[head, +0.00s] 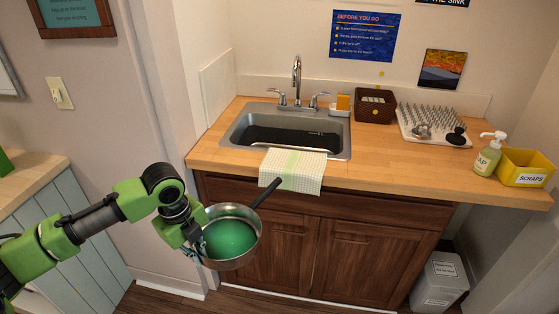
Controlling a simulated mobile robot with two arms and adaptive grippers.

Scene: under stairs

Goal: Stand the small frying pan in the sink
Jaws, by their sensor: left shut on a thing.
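The small frying pan (231,238) has a green inside, a steel rim and a dark handle pointing up and right. My left gripper (196,250) is shut on the pan at its left edge; the fingertips are partly hidden. The pan hangs tilted in the air in front of the cabinet doors, lower than the counter. The sink (341,143) is a steel basin set in the wooden counter, above and to the right of the pan, with a dark inside. My right gripper is not in view.
A checked towel (293,171) hangs over the counter's front edge below the sink. The faucet (297,80) stands behind the basin. A brown basket (375,105), drying rack (433,124), soap bottle (488,154) and yellow scraps bin (526,168) stand to the right. The front right counter is clear.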

